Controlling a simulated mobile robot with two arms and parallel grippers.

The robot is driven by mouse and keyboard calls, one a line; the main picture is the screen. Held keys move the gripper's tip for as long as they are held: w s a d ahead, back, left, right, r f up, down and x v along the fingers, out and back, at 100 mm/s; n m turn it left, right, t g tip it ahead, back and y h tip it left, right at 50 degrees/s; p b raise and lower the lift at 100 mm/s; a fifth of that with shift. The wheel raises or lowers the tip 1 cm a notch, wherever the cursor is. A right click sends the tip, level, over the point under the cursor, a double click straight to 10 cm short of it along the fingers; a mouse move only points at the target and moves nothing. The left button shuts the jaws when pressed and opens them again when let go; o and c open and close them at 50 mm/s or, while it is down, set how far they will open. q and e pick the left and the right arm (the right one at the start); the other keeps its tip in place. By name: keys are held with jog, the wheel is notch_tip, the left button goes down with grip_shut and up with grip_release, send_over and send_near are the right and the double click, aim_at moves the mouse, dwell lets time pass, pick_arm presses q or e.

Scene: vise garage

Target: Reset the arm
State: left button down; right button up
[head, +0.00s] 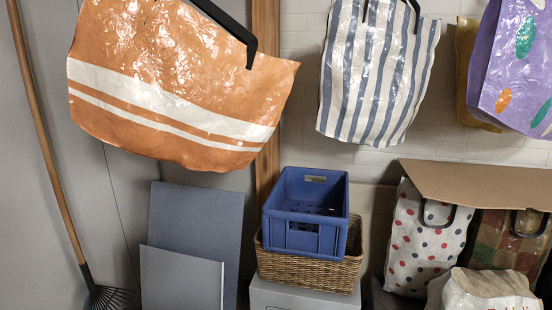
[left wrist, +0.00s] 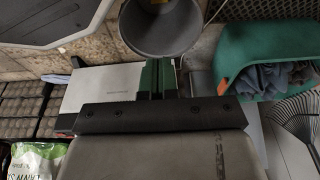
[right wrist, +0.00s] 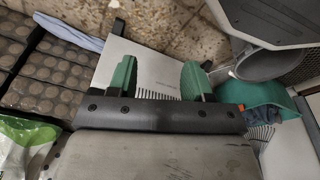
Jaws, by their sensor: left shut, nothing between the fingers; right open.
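My left gripper (left wrist: 156,80) shows in the left wrist view with its two green fingers together and nothing between them. My right gripper (right wrist: 157,78) shows in the right wrist view with its green fingers apart and nothing between them. A white board or box lies beyond the fingers in both wrist views. Neither gripper nor arm shows in the head view.
In the head view, an orange bag (head: 170,90) and a striped bag (head: 375,70) hang high. A blue crate (head: 306,215) sits in a wicker basket (head: 310,268). A rake (head: 45,140) leans at left. The left wrist view shows a grey bucket (left wrist: 158,28) and green tub (left wrist: 245,62).

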pick_arm(q)
jog(key=s+a+f+g+p, duration=0.1)
jog(key=s+a+f+p, duration=0.1)
jog(key=s+p, duration=0.6)
jog(key=s, duration=0.7)
jog(key=shift+a+f, duration=0.15)
jog(key=shift+a, duration=0.25)
pick_arm(e)
jog(key=s+d+f+g, duration=0.1)
jog(key=s+d+f, duration=0.1)
jog(key=s, duration=1.3)
jog(key=shift+d+f, duration=0.15)
jog(key=shift+d, duration=0.25)
